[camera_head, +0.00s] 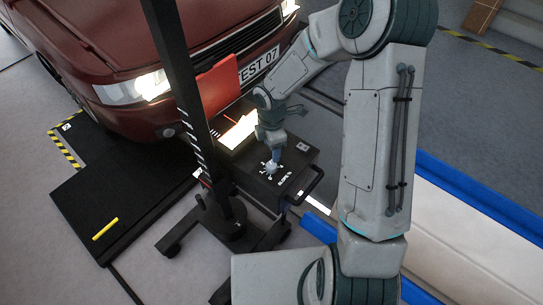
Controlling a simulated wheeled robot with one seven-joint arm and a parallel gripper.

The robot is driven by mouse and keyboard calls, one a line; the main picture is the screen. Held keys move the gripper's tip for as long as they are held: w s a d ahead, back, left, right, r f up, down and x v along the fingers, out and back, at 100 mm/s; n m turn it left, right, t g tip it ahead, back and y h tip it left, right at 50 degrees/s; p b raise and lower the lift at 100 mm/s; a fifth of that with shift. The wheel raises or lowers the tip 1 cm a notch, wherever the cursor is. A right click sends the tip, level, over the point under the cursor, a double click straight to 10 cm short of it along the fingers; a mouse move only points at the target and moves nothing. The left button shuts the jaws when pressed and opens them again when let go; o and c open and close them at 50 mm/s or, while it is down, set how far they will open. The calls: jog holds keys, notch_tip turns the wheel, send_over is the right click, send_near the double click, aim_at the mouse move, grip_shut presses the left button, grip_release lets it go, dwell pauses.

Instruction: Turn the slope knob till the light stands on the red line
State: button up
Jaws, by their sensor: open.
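The slope knob (271,167) is a small pale shape on the black top of the tester box (300,165), with white marks and a slope label around it. My gripper (273,158) points down right above the knob; its fingers are too small to see clearly, and I cannot tell if they touch the knob. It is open. The bright light patch (239,132) lies on the box's screen, in front of the car. A short red line (230,117) shows at the upper left of the bright patch; my arm hides part of that area.
A black post (183,80) on a wheeled foot (230,232) stands left of the box, with a red panel (218,83) behind it. The dark red car (110,45) with lit headlamps is behind. A yellow bar (105,229) lies on the black platform at left.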

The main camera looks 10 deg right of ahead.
notch_tip(320, 180, up, 5)
jog(key=shift+f, duration=0.1)
dwell(0.7)
